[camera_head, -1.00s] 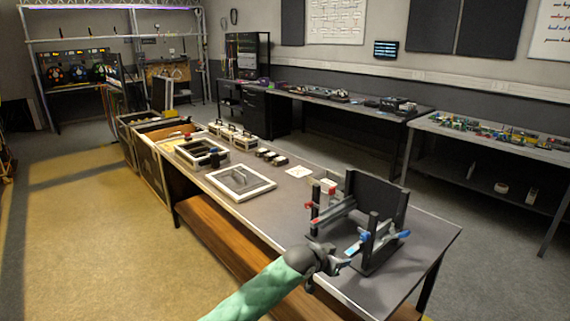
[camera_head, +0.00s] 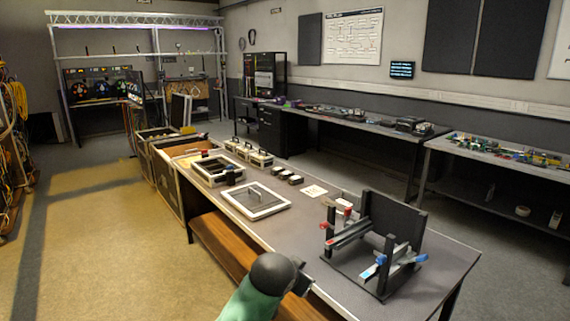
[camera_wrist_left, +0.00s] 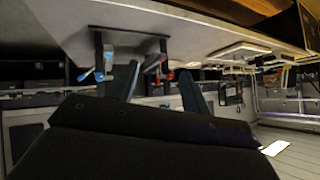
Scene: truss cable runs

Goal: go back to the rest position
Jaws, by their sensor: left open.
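My left arm, in a green sleeve with a dark wrist, comes up from the bottom of the head view. Its gripper (camera_head: 301,279) is partly hidden behind the wrist there, beside the front edge of the workbench (camera_head: 290,238). In the left wrist view the two dark fingers (camera_wrist_left: 158,88) are spread apart with nothing between them. The black clamp fixture (camera_head: 392,222) with red and blue clamp parts stands on the bench, to the right of and apart from the gripper. It also shows, upside down, in the left wrist view (camera_wrist_left: 128,42). My right gripper is not in view.
A white-framed panel (camera_head: 256,200), an open box (camera_head: 207,183) and several small cases stand farther along the bench. A wooden shelf (camera_head: 222,240) runs beneath it. The floor (camera_head: 110,250) to the left is open. Other tables line the wall.

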